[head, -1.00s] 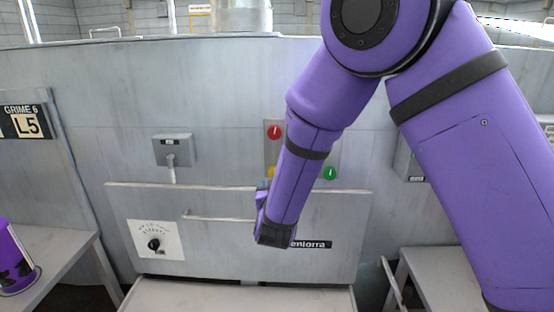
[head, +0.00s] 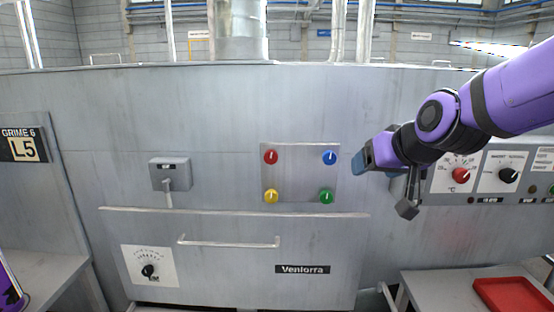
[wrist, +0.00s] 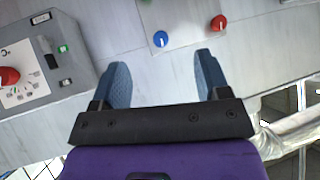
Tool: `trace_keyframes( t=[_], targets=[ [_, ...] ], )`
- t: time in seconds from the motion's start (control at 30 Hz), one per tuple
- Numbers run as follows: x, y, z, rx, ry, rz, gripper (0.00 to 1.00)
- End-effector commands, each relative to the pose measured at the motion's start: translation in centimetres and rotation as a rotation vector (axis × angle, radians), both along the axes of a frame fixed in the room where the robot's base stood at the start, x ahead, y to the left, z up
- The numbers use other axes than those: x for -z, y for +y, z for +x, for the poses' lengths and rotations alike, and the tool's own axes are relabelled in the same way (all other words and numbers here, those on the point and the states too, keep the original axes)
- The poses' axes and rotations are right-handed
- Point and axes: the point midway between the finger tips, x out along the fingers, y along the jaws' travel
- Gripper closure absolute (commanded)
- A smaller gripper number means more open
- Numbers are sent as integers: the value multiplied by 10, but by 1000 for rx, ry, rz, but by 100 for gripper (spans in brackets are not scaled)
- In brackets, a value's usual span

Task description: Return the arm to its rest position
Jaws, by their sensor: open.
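My purple arm reaches in from the right in the head view. My gripper (head: 362,163) is in front of the grey machine wall, just right of the knob panel. In the wrist view my gripper (wrist: 163,85) shows two blue fingers spread wide apart. Nothing is between the fingers. The blue knob (wrist: 161,39) and the red knob (wrist: 218,23) lie beyond the fingertips in that view.
The panel carries red (head: 271,157), blue (head: 330,157), yellow (head: 271,196) and green (head: 326,196) knobs. A drawer handle (head: 230,243) juts out below. A control box (head: 480,185) sits behind my arm. A red tray (head: 511,295) lies on the right-hand table.

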Motion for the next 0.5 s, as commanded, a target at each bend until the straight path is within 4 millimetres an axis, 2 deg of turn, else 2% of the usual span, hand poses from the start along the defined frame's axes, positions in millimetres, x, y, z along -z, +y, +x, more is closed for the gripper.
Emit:
trace_keyframes(
  t=[0.1, 0.3, 0.5],
  targets=[
    [-10, -28, -40, 10, 67, -28, 31],
    [-14, -70, -112, 49, 201, -93, 31],
    [-10, -100, -175, 110, 319, -154, 31]
  ],
)
